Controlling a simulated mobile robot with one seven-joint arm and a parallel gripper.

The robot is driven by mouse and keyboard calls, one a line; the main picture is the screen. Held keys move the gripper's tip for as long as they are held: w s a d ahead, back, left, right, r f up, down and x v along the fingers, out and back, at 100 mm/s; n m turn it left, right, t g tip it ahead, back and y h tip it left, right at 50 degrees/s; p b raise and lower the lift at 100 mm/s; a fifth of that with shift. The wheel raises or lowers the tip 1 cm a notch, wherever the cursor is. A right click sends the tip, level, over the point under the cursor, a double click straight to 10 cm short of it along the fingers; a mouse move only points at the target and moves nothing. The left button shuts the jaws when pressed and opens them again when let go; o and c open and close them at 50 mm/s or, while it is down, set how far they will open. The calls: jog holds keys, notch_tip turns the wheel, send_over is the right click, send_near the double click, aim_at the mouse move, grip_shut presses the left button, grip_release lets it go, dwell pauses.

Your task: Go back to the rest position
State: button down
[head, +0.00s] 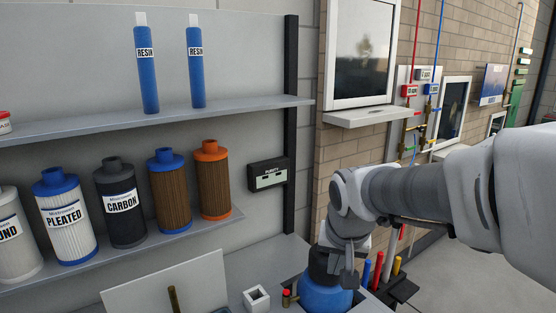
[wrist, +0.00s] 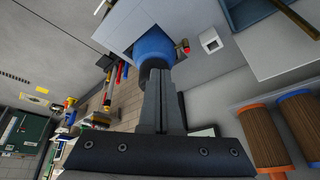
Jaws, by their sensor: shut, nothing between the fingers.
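My gripper (wrist: 158,76) is shut and empty; its two dark fingers lie side by side in the wrist view. In the head view my white and grey arm comes in from the right, and the hand (head: 349,270) hangs low, in front of a blue round housing (head: 325,297) with a black top. The housing also shows in the wrist view (wrist: 153,45), just beyond the fingertips, which overlap its black part. I cannot tell whether they touch it. No marked rest position shows.
Shelves on the left hold pleated (head: 66,222), carbon (head: 122,208) and brown cartridges, with two blue resin tubes (head: 147,70) above. A small white square holder (head: 256,298) stands on the bench left of the housing. Open floor lies at right.

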jog(key=s+d+r+n+p, duration=0.1)
jog(key=s+r, duration=0.1)
jog(key=s, duration=0.6)
jog(key=s+d+r+n+p, duration=0.1)
jog(key=s+d+r, duration=0.1)
jog(key=s, duration=0.7)
jog(key=shift+s+r+t, duration=0.2)
jog(key=shift+r+t, duration=0.2)
jog(key=shift+r, duration=0.15)
